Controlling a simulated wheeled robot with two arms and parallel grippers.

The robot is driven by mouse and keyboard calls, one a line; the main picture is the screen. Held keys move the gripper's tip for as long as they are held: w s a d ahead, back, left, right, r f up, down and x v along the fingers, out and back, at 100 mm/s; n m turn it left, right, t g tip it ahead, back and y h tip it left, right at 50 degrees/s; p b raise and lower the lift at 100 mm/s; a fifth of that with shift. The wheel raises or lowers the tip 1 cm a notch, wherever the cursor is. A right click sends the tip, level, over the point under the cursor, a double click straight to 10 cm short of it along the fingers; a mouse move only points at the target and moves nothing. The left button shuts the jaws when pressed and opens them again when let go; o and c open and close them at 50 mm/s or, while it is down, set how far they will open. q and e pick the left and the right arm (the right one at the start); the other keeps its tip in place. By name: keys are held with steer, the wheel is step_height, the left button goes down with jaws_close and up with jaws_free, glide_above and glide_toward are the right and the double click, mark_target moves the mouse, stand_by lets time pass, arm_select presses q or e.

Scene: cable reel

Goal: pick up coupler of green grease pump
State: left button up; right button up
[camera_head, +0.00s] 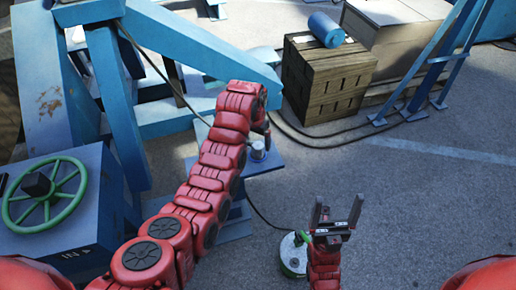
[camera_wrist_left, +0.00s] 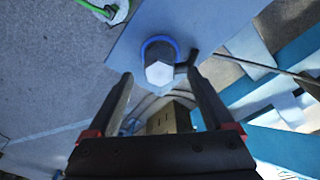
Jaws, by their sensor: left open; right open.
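The green-and-white grease pump (camera_head: 293,254) stands on the ground beside my right gripper; part of it shows at the top left of the left wrist view (camera_wrist_left: 116,10). A thin dark hose runs from it toward a blue plate (camera_head: 262,166). On that plate is a small pale hexagonal-topped piece (camera_head: 258,151) with a blue ring and a dark side stub; I cannot tell for certain whether it is the coupler. In the left wrist view this piece (camera_wrist_left: 159,68) lies just beyond the open, empty fingers of my left gripper (camera_wrist_left: 158,78). My right gripper (camera_head: 334,210) is open and empty, pointing up.
A blue steel frame (camera_head: 110,80) and a blue box with a green handwheel (camera_head: 45,197) fill the left. A wooden crate (camera_head: 325,85) with a blue cylinder (camera_head: 326,30) on it stands behind. Dark cables lie on the ground. The pavement at right is clear.

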mark_target(258, 146)
arm_select(q)
steer(key=f, duration=0.1)
steer(key=f+p, duration=0.2)
steer(key=shift+w+d, duration=0.15)
steer(key=shift+w, duration=0.1)
steer(key=shift+w+f, duration=0.1)
steer(key=shift+f, duration=0.7)
jaws_close()
